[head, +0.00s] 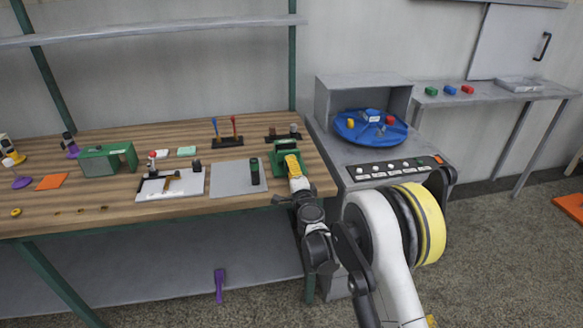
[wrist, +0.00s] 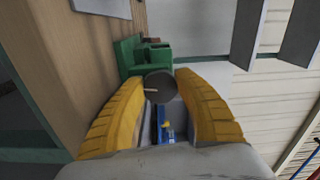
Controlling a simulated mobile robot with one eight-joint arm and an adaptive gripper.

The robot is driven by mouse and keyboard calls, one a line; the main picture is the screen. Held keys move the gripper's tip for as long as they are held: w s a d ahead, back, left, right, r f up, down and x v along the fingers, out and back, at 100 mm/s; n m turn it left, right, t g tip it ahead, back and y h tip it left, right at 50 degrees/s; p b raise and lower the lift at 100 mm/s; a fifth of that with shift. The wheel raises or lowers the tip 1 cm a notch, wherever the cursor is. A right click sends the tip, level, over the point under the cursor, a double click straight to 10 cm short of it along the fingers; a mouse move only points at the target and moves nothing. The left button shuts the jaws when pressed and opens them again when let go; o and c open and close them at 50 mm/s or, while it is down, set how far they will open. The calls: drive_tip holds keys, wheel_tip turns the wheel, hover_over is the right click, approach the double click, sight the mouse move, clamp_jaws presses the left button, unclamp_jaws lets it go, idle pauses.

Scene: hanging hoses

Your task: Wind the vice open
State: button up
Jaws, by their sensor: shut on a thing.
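The green vice (head: 281,148) stands at the right front edge of the wooden bench. It also shows in the wrist view (wrist: 128,58), beyond my fingertips. My gripper (head: 291,160) is at the vice's front side, with its yellow fingers reaching toward it. In the wrist view my gripper (wrist: 160,82) is shut on the vice's dark round handle (wrist: 158,88), which has a small pale pin. The fingers lie on either side of it. The gap between the vice jaws is hard to make out in both views.
A grey plate (head: 230,181) with a dark upright piece lies left of the vice on the bench (head: 110,215). A grey cabinet (head: 345,150) with a blue round tray (head: 345,128) and a button panel stands close on the right. Several small parts and fixtures fill the bench's left.

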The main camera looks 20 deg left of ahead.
drive_tip(key=n, duration=0.4)
drive_tip(key=shift+n, duration=0.3)
drive_tip(key=n, duration=0.5)
drive_tip(key=shift+w+f+n, duration=0.1)
drive_tip(key=shift+n, duration=0.2)
drive_tip(key=n, duration=0.4)
drive_tip(key=shift+d, duration=0.15)
drive_tip(key=n, duration=0.9)
drive_tip(key=shift+w+d, duration=0.1)
drive_tip(key=n, duration=0.8)
drive_tip(key=shift+n, duration=2.3)
